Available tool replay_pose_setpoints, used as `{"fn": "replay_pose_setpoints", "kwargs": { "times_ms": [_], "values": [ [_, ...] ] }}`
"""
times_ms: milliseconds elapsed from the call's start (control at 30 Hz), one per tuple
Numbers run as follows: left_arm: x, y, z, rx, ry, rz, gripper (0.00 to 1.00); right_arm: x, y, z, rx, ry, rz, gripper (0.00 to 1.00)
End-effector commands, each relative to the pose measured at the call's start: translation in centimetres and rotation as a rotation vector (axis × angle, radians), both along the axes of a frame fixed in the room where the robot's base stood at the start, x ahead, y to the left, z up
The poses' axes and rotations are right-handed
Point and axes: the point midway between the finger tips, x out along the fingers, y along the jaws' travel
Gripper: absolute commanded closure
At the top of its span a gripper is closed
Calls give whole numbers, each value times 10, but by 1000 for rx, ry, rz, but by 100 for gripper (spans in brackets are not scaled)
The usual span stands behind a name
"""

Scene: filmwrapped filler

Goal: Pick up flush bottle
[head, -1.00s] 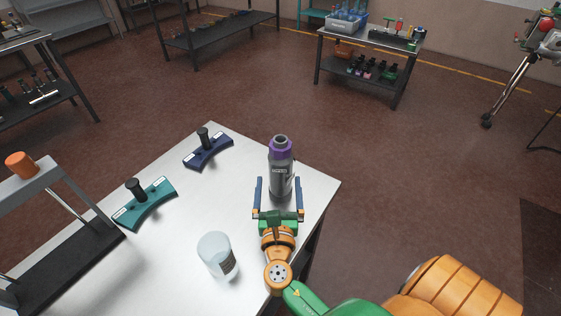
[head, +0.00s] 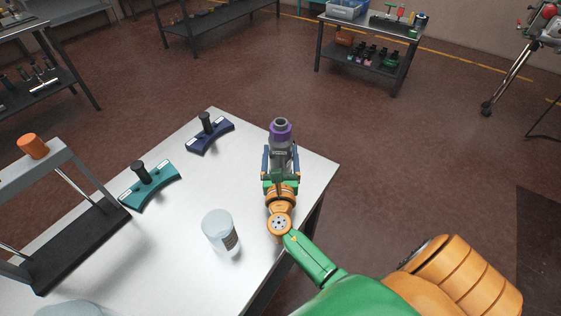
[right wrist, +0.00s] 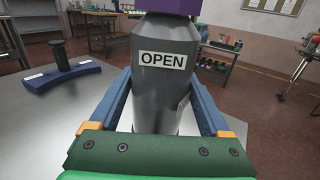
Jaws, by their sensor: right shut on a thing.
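The flush bottle (head: 281,146) is grey with a purple collar and stands upright near the far right corner of the white table. In the right wrist view the bottle (right wrist: 160,85) fills the middle and bears a label reading OPEN. My right gripper (head: 281,162) is shut on the bottle, with one blue finger on each side of it. The right gripper (right wrist: 163,105) also shows in the right wrist view. The bottle's base is hidden behind the gripper, so I cannot tell if it touches the table. My left gripper is not in view.
A clear cup (head: 220,232) stands left of my right arm on the table (head: 190,215). A teal handled tool (head: 150,186) and a navy one (head: 210,134) lie on the left side. A grey stand with an orange cap (head: 33,147) is at far left.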

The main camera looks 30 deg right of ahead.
Motion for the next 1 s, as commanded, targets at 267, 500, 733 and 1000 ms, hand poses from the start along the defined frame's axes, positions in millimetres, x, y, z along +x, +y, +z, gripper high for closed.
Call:
{"fn": "replay_pose_setpoints", "kwargs": {
  "times_ms": [267,500,733,1000],
  "values": [
    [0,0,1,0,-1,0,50,1,0,3,-2,-6,-1,100],
    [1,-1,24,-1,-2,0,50,0,0,45,2,-10,-1,100],
    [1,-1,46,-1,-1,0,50,0,0,93,-1,-8,-1,100],
    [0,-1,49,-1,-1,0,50,0,0,103,-2,-6,0,100]
  ]
}}
